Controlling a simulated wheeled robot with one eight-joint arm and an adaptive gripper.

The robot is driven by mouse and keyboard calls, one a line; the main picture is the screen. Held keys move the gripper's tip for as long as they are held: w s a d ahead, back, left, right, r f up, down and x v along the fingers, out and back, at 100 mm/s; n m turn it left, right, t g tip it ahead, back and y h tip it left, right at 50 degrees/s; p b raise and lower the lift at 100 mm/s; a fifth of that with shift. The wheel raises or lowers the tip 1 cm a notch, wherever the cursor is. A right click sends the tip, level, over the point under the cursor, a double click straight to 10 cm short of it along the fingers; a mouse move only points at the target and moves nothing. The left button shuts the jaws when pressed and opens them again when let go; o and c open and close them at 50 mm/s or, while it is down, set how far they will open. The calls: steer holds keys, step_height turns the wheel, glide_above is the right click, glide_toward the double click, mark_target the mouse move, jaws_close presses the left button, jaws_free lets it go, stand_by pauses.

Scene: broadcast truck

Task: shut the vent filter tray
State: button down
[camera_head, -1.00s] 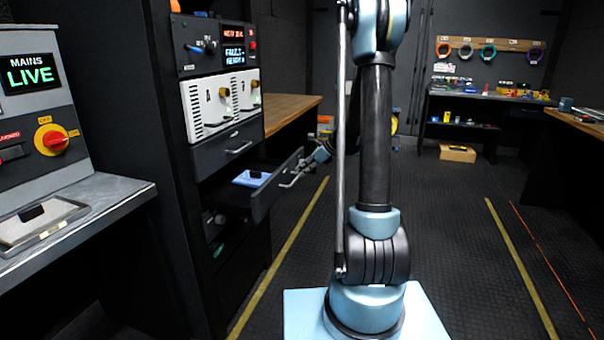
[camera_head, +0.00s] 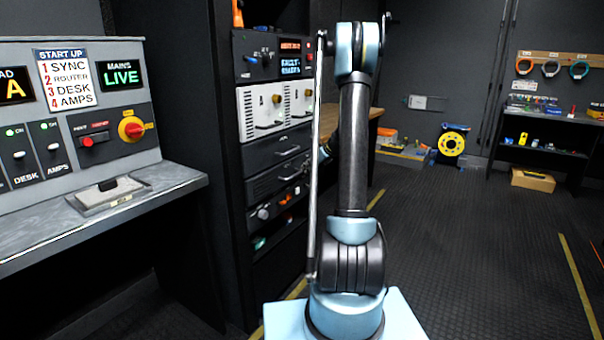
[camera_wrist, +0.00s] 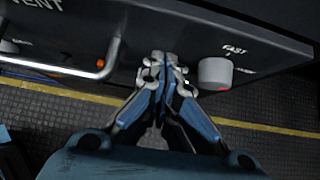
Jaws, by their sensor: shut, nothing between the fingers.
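The vent filter tray appears to be the dark drawer front (camera_head: 276,179) with a bar handle in the rack, left of my arm in the head view. It looks flush with the rack or nearly so; any small gap is too fine to tell. In the wrist view, my gripper (camera_wrist: 165,58) is shut and empty. Its tips are at a dark front panel, between a bar handle (camera_wrist: 62,66) under lettering ending "VENT" and a grey knob (camera_wrist: 215,73) marked "FAST". I cannot tell whether they touch it. My gripper is hidden in the head view.
A knob panel (camera_head: 274,210) sits below the drawer. Another drawer (camera_head: 279,148) and white units (camera_head: 270,106) are above. A grey console (camera_head: 90,200) stands at the left. A cable reel (camera_head: 452,141) is at the back. The floor at the right is clear.

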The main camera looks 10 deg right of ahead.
steer(key=shift+w+a, duration=0.35)
steer(key=shift+a, duration=0.05)
steer(key=shift+w+a, duration=0.1)
